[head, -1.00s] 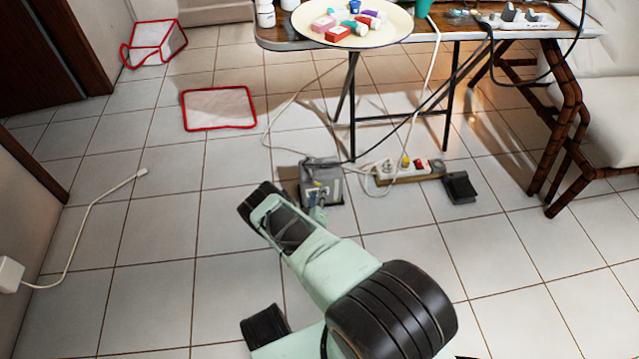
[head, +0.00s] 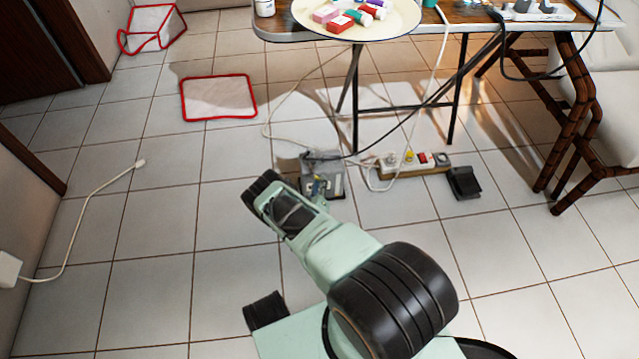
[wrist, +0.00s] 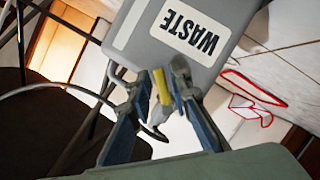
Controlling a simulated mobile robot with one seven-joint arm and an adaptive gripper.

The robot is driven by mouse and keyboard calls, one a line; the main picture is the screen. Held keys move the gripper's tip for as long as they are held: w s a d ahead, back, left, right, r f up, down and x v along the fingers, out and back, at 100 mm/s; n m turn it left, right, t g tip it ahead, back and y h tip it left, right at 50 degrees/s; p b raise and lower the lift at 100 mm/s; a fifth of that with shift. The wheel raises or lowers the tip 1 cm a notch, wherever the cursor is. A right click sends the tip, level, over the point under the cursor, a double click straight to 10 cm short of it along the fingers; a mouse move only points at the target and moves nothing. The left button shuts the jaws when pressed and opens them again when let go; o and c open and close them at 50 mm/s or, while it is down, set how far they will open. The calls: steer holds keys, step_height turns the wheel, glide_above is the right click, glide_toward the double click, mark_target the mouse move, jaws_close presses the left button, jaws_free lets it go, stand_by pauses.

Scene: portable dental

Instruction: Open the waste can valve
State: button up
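The waste can is a grey box (head: 325,176) on the tiled floor below the front of the table in the head view. In the wrist view the can (wrist: 232,12) fills the top, with an upside-down WASTE label (wrist: 190,28). A yellow valve lever (wrist: 163,88) shows just below it. My gripper (wrist: 162,76) has one blue-grey finger on each side of the lever, close to the can. The fingertips are apart, with a small gap showing at the left; contact on the right is unclear. In the head view my arm mostly hides the fingers.
A power strip (head: 413,162) with cables and a black pedal (head: 463,182) lie right of the can. A table (head: 470,40) with a round tray (head: 400,30) stands behind. A red-edged mat (head: 218,98) lies to the left. The left floor is mostly clear, except for a white cable (head: 95,205).

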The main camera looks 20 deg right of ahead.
jaws_close()
steer(key=shift+w+a+f+m+y+p, duration=0.15)
steer(key=shift+a+m+y, duration=0.1)
steer(key=shift+m+y, duration=0.4)
steer(key=shift+a+f+m+y+p, duration=0.1)
steer(key=shift+a+m+y, duration=0.25)
steer(key=shift+m, duration=0.55)
steer(key=shift+w+a+f+m+y+p, duration=0.1)
steer(key=shift+a+f+m+y, duration=0.05)
steer(key=shift+m+y, duration=0.55)
steer(key=shift+o, duration=1.8)
jaws_free()
